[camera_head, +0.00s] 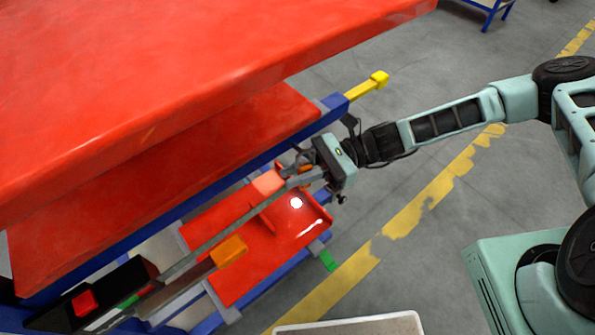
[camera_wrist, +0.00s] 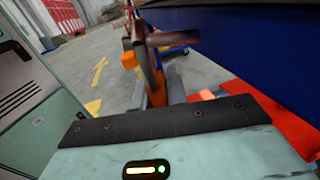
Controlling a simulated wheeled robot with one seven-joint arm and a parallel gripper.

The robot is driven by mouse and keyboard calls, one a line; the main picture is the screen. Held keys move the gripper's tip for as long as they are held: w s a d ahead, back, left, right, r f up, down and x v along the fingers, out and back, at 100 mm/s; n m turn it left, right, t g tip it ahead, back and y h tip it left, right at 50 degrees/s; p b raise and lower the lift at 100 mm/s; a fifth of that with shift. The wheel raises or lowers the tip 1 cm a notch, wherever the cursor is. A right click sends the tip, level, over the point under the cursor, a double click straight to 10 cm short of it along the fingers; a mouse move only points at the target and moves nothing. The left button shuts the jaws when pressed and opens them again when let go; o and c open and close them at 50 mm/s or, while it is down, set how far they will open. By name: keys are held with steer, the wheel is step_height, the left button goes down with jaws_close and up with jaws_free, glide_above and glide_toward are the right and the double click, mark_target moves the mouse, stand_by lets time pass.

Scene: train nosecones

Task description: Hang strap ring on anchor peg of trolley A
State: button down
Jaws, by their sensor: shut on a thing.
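A yellow peg with a knobbed end (camera_head: 368,85) sticks out from the blue-framed corner of a red trolley (camera_head: 215,135) in the head view. No letter marking the trolley is readable. My gripper (camera_head: 299,172) is below and left of the peg in the picture, apart from it, beside the trolley's lower red tray. A long grey strap (camera_head: 215,240) runs from the lower left up to my gripper. My gripper is shut on its end. In the wrist view a dark grey looped part (camera_wrist: 146,48), likely the strap ring, shows blurred at the fingers; its exact outline is unclear.
A lower red tray (camera_head: 290,240) with raised edges lies under the gripper. An orange block (camera_head: 229,251) and a black box (camera_head: 105,292) lie along the strap at lower left. The large red upper panel overhangs at left. Grey floor (camera_head: 440,190) with a yellow line is clear at right.

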steer(key=c, duration=1.3)
jaws_free()
steer(key=b+v, duration=0.3)
steer(key=v, duration=1.4)
steer(key=shift+w+d, duration=0.1)
steer(key=shift+d, duration=0.1)
steer(key=shift+d, duration=0.1)
